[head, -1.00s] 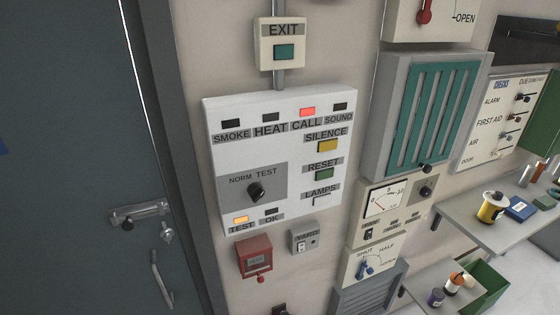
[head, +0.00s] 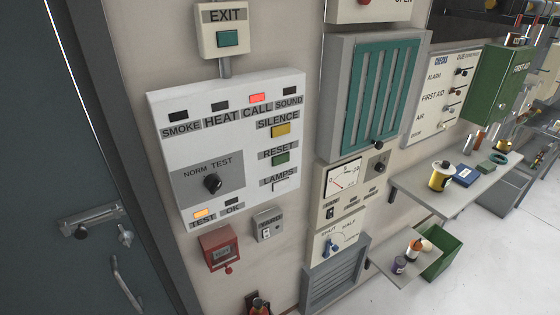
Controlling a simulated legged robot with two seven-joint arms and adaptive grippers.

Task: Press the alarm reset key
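The white alarm panel (head: 190,150) hangs on the wall left of centre in the head view. Its green reset key (head: 281,159) sits under the label RESET, on the panel's right side. The yellow silence key (head: 281,131) is above it and the pale lamps key (head: 288,182) is below it. A black NORM/TEST knob (head: 212,183) is at the panel's lower left. The red CALL lamp (head: 257,98) and the orange TEST lamp (head: 201,213) are lit. Neither of my grippers is in view.
An EXIT box (head: 222,30) with a green button is above the panel. A red call box (head: 222,248) and a YARD switch (head: 268,224) are below it. A grey door (head: 60,120) stands at left. A shelf (head: 440,205) with small items juts out at right.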

